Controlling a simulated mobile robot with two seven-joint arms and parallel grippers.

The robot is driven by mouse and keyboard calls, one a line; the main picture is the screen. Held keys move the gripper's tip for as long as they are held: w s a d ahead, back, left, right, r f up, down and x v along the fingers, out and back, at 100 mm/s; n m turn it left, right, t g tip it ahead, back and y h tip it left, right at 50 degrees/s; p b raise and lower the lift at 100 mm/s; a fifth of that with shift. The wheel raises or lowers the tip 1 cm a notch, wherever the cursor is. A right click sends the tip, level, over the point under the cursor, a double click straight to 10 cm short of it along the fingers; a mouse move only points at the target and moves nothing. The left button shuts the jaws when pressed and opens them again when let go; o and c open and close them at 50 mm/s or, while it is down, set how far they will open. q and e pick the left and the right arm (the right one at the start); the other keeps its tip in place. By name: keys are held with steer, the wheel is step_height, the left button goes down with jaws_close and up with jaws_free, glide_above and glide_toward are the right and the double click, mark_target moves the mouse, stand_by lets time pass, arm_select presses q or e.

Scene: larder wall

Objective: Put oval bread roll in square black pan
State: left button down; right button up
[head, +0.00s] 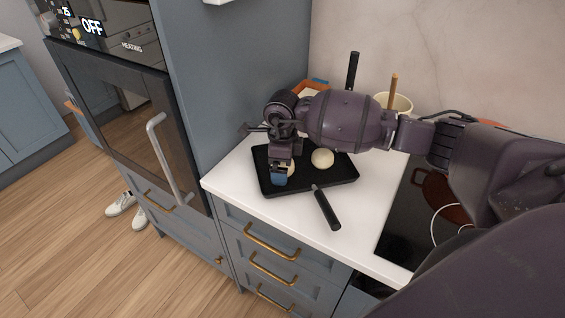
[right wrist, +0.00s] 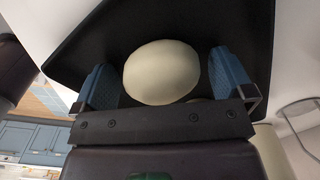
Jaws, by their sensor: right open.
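The square black pan (head: 342,172) lies on the white counter with its handle (head: 327,209) towards the front edge. A pale rounded roll (head: 322,158) sits in the pan, right of my right gripper (head: 281,176). A second pale thing (head: 291,169) shows partly behind the gripper's fingers, over the pan. In the right wrist view a smooth, pale oval roll (right wrist: 162,72) lies between the two blue fingertips, with a gap on each side, against the black pan (right wrist: 200,22). My right gripper is open. I cannot tell whether the roll touches the pan. My left gripper is not in view.
A black cooktop (head: 400,225) lies to the right, under my arm. A cream pot (head: 398,102) and an orange-edged box (head: 312,84) stand at the back wall. A tall cabinet with an oven (head: 125,110) borders the counter's left. Bare counter (head: 365,205) lies right of the handle.

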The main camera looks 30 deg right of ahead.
step_height(320, 180, up, 12)
steer(key=shift+r, duration=0.15)
stand_by(0.4)
stand_by(0.5)
